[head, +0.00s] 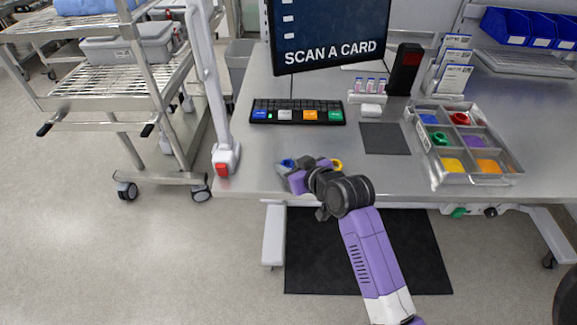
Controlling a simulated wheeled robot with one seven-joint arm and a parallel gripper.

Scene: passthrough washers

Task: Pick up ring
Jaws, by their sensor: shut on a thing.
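A blue ring (287,163) is near the front left edge of the steel table, at the end of my arm. My gripper (289,170) is shut at this blue ring; the fingers are small and partly hidden by my wrist, so the exact grip is unclear. I cannot tell whether the ring touches the table. A yellow ring (337,164) lies on the table just right of my wrist, partly hidden by it.
A sorting tray (434,178) with coloured compartments stands at right; a red ring (460,118) and a green ring (439,138) appear inside. A keyboard (298,111), dark mat (385,138) and white post (212,90) are nearby. A wire cart (125,90) stands left.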

